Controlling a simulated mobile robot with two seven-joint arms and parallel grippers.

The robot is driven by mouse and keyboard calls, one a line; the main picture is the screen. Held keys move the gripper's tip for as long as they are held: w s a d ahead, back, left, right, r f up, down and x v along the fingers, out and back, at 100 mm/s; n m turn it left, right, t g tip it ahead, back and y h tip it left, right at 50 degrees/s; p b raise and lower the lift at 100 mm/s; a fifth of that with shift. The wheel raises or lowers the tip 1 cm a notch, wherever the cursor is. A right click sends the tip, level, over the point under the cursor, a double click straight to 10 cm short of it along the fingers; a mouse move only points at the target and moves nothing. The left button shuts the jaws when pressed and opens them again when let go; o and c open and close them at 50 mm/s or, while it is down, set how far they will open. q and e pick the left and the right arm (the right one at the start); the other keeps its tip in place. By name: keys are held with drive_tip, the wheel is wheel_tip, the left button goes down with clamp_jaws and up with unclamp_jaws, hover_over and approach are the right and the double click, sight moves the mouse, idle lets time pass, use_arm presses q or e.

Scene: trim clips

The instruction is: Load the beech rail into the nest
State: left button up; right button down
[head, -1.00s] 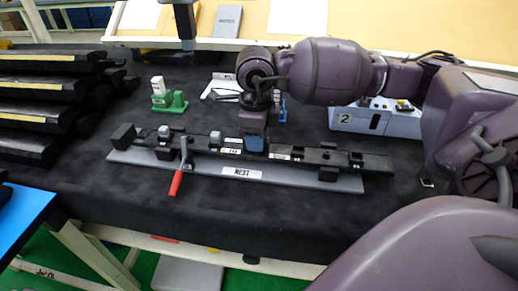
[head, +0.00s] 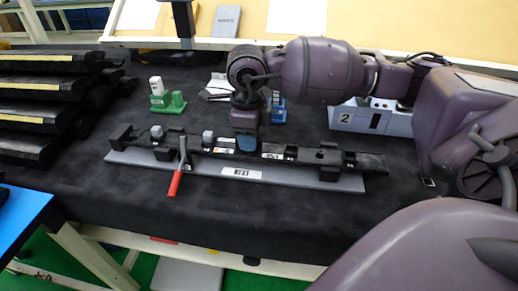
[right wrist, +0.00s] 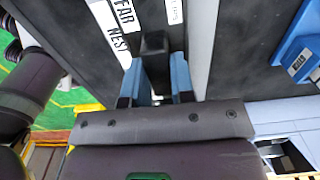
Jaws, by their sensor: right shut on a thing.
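The nest (head: 215,171) is a long grey plate with a "NEST" label, lying on the black-covered table. A long dark rail (head: 345,160) with small white labels lies along it; I see no beech colour on it, and cannot tell whether it is fully seated. A red-handled lever clamp (head: 176,180) stands at the nest's front left. My right gripper (head: 246,143) is shut on the dark rail near its middle. In the right wrist view its blue fingers (right wrist: 158,80) straddle a dark upright part of it. My left gripper is not in view.
Dark stacked bars with tan strips (head: 40,88) fill the left side. A green and white block (head: 165,98) stands behind the nest. A blue part (head: 278,108) and a grey box marked 2 (head: 370,118) stand to its right. The table front is clear.

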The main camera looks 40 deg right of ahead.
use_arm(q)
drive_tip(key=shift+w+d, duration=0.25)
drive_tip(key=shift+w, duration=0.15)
use_arm(e)
drive_tip(key=shift+w+a+f, duration=0.25)
drive_tip(key=shift+w+a, duration=0.05)
drive_tip(key=c, duration=0.9)
unclamp_jaws()
drive_tip(key=shift+w, duration=0.15)
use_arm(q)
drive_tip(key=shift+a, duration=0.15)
use_arm(e)
drive_tip(key=shift+r, duration=0.1)
wheel_tip(320, 180, up, 6)
drive_tip(key=shift+r+p, duration=0.2)
drive_tip(key=shift+p, duration=0.25)
drive_tip(key=shift+r, duration=0.6)
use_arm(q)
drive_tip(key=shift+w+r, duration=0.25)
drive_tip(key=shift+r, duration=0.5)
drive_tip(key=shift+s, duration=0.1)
